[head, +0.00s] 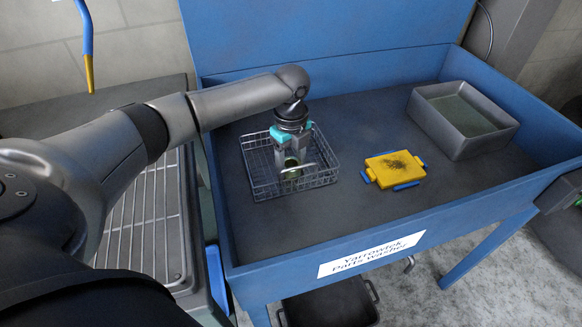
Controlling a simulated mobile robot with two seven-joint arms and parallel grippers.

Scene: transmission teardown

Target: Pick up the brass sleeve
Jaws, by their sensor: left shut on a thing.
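My left gripper (290,164) points down into a wire basket (259,187) in the blue parts washer. It is shut on a small, dull olive-gold round piece, which looks like the brass sleeve (290,174). The sleeve sits low between the fingers, inside the basket's outline. The fingers hide part of it, and I cannot tell whether it touches the basket floor. My right gripper is not in view.
A yellow block with dark bristles and blue edges (394,168) lies right of the basket. A grey open bin (462,148) stands farther right. The blue washer walls (330,60) rise around the basin. Dark basin floor is clear in front.

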